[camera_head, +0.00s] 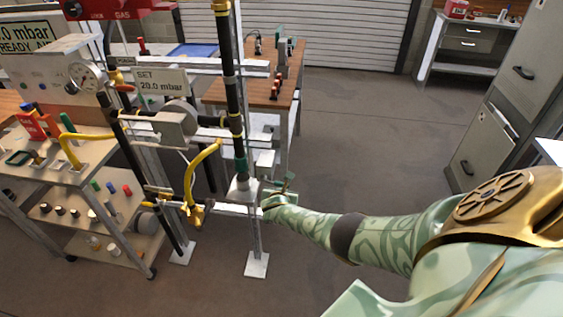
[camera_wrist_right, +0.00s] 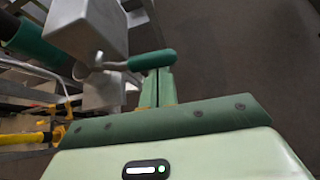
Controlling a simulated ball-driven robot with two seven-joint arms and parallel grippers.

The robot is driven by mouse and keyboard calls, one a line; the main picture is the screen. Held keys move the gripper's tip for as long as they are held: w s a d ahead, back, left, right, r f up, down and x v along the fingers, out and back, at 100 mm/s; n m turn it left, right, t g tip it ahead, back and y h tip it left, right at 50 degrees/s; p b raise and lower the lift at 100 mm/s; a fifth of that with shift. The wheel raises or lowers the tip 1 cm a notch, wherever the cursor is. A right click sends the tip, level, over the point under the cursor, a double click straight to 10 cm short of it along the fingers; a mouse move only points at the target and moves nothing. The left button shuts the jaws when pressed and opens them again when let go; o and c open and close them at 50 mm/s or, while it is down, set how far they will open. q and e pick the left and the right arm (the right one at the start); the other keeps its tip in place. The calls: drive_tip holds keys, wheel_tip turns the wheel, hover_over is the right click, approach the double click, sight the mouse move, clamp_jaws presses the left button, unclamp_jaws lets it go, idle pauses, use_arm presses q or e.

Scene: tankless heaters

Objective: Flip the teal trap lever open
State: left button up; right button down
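The trap lever, with its teal grip (camera_wrist_right: 150,61) on a short metal arm, juts right from a grey metal box (camera_wrist_right: 88,28) in the right wrist view. My right gripper (camera_wrist_right: 157,80) has its two green fingers side by side, close together, their tips at the underside of the teal grip. I cannot tell whether they touch it. In the head view my right gripper (camera_head: 284,187) is beside the lower end of the black pipe, by the grey trap body (camera_head: 243,189); the lever is too small there to tell apart from the fingers. My left gripper is in neither view.
The metal pipe stand (camera_head: 255,235) carries black pipes and a yellow hose (camera_head: 190,175) left of the gripper. A cart (camera_head: 110,225) with small parts stands at the left, a wooden-topped bench (camera_head: 250,92) behind. The floor (camera_head: 370,150) behind my right arm is clear.

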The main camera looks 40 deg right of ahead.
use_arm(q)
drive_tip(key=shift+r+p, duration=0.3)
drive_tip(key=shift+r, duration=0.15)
use_arm(e)
drive_tip(key=shift+r, duration=0.4)
